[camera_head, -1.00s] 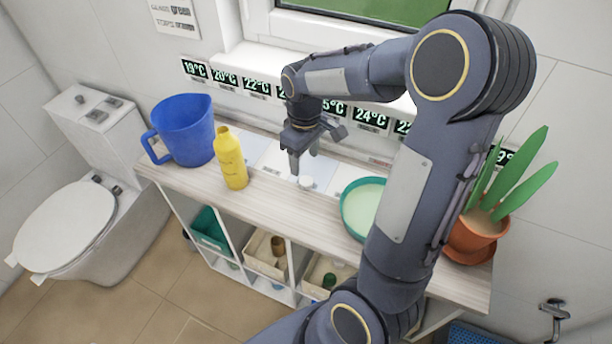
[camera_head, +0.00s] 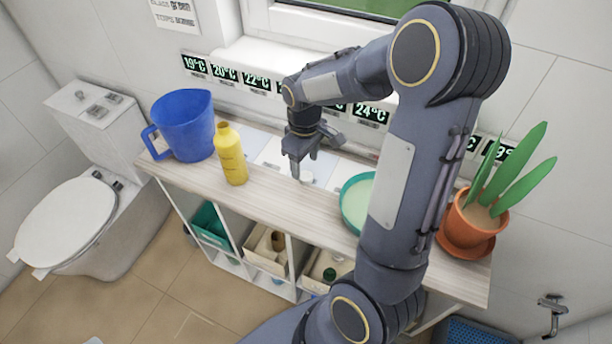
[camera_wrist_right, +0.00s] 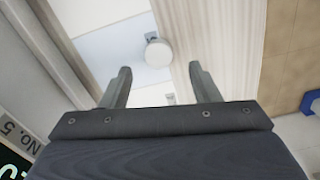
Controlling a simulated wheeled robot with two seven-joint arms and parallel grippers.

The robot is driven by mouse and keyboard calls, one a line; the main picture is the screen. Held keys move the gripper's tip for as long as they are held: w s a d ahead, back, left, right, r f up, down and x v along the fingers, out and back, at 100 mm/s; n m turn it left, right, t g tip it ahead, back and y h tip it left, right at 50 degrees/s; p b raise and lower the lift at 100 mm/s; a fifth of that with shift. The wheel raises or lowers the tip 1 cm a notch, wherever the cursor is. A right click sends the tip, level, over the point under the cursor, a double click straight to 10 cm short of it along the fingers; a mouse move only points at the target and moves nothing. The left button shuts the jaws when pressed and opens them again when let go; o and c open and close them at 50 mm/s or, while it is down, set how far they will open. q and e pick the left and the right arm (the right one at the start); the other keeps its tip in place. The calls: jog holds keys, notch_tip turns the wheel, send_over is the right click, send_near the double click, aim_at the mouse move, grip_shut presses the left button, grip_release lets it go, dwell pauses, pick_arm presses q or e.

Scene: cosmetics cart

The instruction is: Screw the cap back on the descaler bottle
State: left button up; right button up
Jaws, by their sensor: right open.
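The yellow bottle (camera_head: 231,155), which I take to be the descaler bottle, stands upright on the cart's top with no cap on its neck. A small round white cap (camera_head: 306,177) lies on the cart's top to the right of the bottle. My right gripper (camera_head: 298,172) is low over the surface, right by the cap. In the right wrist view the cap (camera_wrist_right: 158,53) shows beyond the open fingers (camera_wrist_right: 160,72), roughly centred between them, with nothing held. My left gripper is not in view.
A blue pitcher (camera_head: 184,126) stands left of the bottle. A teal-rimmed bowl (camera_head: 356,203) is right of the cap, partly behind my right arm. A potted plant (camera_head: 472,220) stands at the right end. Temperature labels (camera_head: 257,81) line the wall behind. The front strip of wooden top (camera_head: 270,195) is clear.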

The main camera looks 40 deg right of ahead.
aim_at(305, 175)
notch_tip(305, 175, down, 5)
jog(key=shift+d+r, duration=0.1)
jog(key=shift+r, duration=0.1)
jog(key=c, duration=1.1)
jog(key=shift+r, duration=0.1)
